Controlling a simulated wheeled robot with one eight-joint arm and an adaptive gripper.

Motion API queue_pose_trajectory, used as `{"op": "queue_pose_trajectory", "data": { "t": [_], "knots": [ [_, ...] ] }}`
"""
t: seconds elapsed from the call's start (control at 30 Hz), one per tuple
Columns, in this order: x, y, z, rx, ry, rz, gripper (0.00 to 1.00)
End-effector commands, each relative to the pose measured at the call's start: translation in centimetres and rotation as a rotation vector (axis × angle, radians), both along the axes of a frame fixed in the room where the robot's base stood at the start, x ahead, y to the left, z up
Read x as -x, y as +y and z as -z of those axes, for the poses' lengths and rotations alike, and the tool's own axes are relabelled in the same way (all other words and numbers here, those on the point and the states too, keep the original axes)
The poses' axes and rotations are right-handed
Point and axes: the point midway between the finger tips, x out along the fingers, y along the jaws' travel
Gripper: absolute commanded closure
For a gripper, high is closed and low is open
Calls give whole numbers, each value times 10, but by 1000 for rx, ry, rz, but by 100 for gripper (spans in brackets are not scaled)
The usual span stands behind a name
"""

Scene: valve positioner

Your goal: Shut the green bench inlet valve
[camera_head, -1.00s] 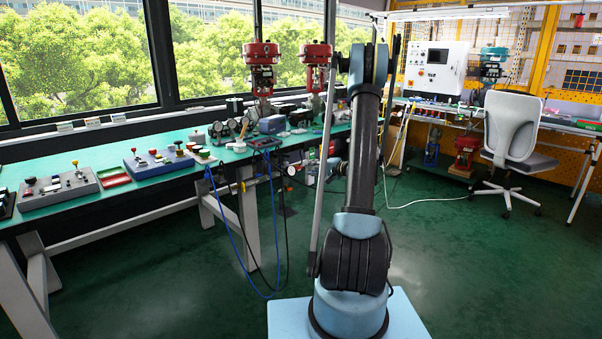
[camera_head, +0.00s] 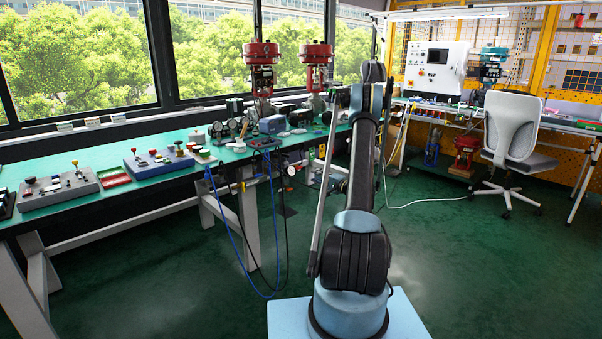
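I cannot pick out the green bench inlet valve for certain in the head view. Small fittings hang below the front edge of the green-topped bench (camera_head: 60,208), among them a yellow part (camera_head: 250,183) and a round white gauge (camera_head: 291,170). A blue hose (camera_head: 231,240) and a black hose loop down from this area. My arm (camera_head: 350,185) stands upright in the middle and folds over at its top. My gripper is hidden behind the arm, so its fingers and anything in them do not show.
Two red-topped valve actuators (camera_head: 261,55) (camera_head: 316,55) stand on the bench. Control boxes (camera_head: 60,190) (camera_head: 158,160) sit along its left part. A grey office chair (camera_head: 512,140) stands at the right. The green floor (camera_head: 490,270) there is open.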

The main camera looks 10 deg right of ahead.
Motion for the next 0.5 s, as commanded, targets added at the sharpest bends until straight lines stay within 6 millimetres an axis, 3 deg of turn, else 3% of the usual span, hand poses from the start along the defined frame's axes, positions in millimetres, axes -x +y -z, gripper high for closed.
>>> {"op": "queue_pose_trajectory", "data": {
  "t": [0.5],
  "knots": [
    [-74,55,0,1,1,-1,72]
  ]
}}
